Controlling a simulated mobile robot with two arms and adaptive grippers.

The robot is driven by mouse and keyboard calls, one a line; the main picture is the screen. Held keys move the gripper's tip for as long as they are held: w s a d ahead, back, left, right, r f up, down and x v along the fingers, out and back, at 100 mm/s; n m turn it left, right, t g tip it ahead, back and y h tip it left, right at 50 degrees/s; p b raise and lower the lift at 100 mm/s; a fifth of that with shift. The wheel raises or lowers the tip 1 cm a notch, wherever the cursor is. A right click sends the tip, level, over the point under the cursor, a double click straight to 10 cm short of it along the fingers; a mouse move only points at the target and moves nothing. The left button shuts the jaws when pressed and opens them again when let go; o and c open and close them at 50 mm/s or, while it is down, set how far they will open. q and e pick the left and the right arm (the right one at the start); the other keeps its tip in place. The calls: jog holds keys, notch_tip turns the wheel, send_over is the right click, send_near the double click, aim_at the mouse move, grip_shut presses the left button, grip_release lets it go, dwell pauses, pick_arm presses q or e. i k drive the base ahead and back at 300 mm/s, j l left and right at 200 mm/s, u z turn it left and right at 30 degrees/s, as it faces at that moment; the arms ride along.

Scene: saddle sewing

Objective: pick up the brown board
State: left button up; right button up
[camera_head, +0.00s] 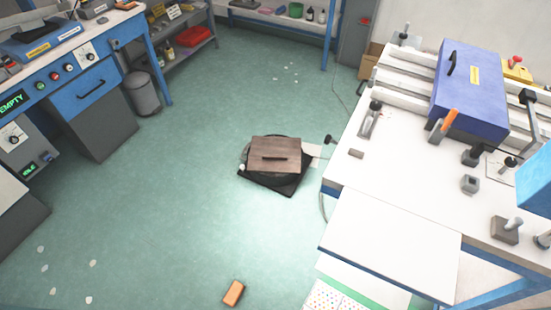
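The brown board (289,147) lies flat on top of a dark round object on the floor, near the middle of the camera_head view. It looks like wood and has a dark bar-shaped handle across its top. A black mat (272,184) lies under the round object, which is mostly hidden by the board. Neither of my grippers is in view.
A white workbench (400,170) with a blue machine box (468,88) and clamps stands on the right. A blue control bench (95,85) and a grey bin (142,95) stand at left. An orange-brown block (233,293) lies on the floor. The green floor left of the board is mostly clear.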

aim_at(275, 152)
jog(key=i+j+u, duration=0.2)
jog(key=j+u, duration=0.15)
jog(key=j, duration=0.25)
jog(key=i+j+u, duration=0.25)
jog(key=j+u, duration=0.15)
jog(key=i+j+u, duration=0.35)
jog(key=j, duration=0.2)
jog(key=i+j+u, duration=0.4)
jog(key=i+z, duration=0.3)
jog(key=i+j+z, duration=0.2)
jog(key=i+z, duration=0.15)
jog(key=i, duration=0.15)
